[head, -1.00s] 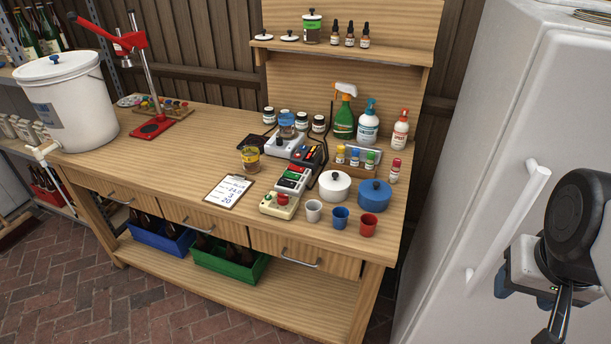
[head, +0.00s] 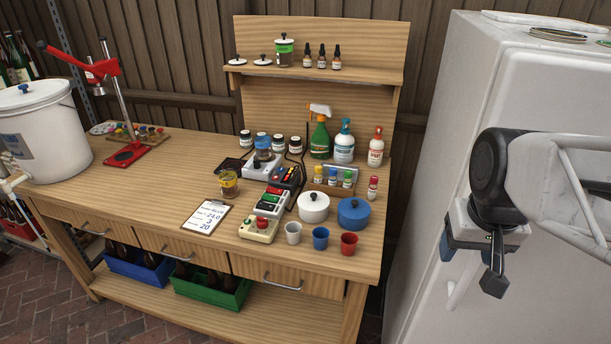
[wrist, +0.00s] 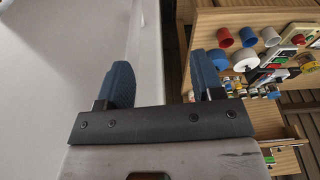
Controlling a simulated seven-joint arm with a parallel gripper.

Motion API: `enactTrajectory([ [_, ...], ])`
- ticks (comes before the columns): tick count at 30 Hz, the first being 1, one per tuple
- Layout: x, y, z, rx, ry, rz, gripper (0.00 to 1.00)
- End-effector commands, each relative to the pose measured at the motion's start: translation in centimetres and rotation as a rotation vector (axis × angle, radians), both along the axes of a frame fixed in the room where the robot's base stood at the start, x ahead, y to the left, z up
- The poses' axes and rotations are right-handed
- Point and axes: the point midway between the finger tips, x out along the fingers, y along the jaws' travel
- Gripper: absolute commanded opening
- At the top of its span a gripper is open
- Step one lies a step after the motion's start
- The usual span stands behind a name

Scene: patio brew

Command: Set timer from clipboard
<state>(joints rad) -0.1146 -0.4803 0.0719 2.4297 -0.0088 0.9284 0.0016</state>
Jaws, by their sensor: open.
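The clipboard (head: 207,217) lies flat on the wooden workbench, left of the small devices. Its white sheet carries handwriting, with "24.0", "3" and "20" partly readable. A cream device with a red knob (head: 258,229) sits at the bench front, right of the clipboard; it may be the timer, but I cannot tell. Behind it are a device with green and red parts (head: 270,204) and a dark device with coloured buttons (head: 286,178). My gripper (wrist: 164,82) is open and empty in front of the white fridge, right of the bench and well apart from these things.
White (head: 313,207) and blue (head: 354,214) pots stand right of the devices, with white, blue and red cups in front. Spray and pump bottles stand behind. A jar (head: 229,184) is behind the clipboard. The fridge (head: 440,130) stands close to my arm.

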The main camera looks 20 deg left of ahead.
Motion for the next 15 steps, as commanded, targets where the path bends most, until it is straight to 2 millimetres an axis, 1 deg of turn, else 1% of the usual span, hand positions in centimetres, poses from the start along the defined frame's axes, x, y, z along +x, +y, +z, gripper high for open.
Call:
enactTrajectory([
  [1,1.0,0.8,0.0,-0.001,0.007,0.018,0.61],
  [8,4.7,4.0,0.0,-0.005,0.027,0.091,0.61],
  [15,8.6,8.3,-0.5,-0.011,0.049,0.173,0.61],
])
